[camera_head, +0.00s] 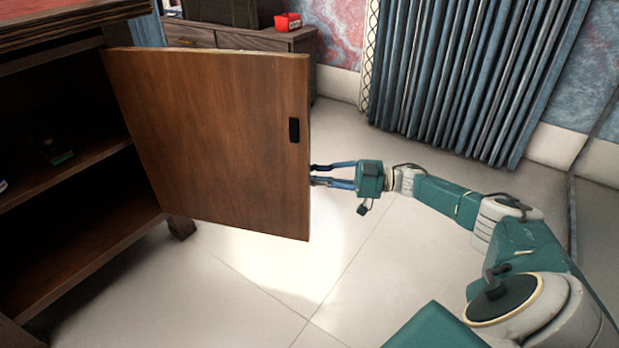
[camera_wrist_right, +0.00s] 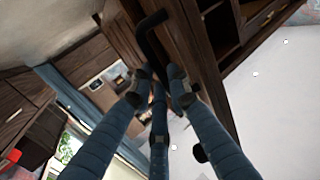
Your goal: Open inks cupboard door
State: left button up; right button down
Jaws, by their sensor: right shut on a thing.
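The wooden cupboard door (camera_head: 215,140) stands swung wide open in the head view, its flat brown face toward me. A small black fitting (camera_head: 294,131) sits near its free edge. My right gripper (camera_head: 313,175) reaches that edge from the right, its fingertips partly hidden behind the door. In the right wrist view, a black bar handle (camera_wrist_right: 153,40) on the door runs down to the fingers of my right gripper (camera_wrist_right: 158,85), which are shut on it. The exact contact is hard to see. My left gripper is not in view.
The open cupboard (camera_head: 85,175) shows dark shelves at the left, with a small dark item (camera_head: 58,155) on one. A wooden cabinet (camera_head: 245,38) with a red box (camera_head: 288,21) stands behind. Blue curtains (camera_head: 470,80) hang at the back. The pale floor (camera_head: 270,270) below the door is clear.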

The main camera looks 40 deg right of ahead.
jog(key=shift+w+a+r, duration=0.1)
jog(key=shift+w+a, duration=0.05)
jog(key=shift+a, duration=0.3)
jog(key=c, duration=2)
grip_release()
jog(key=shift+c, duration=0.2)
jog(key=o, duration=0.4)
jog(key=shift+w+a, duration=0.15)
jog(key=shift+a, duration=0.05)
jog(key=shift+w+a, duration=0.1)
jog(key=shift+d, duration=0.25)
jog(key=v, duration=1.2)
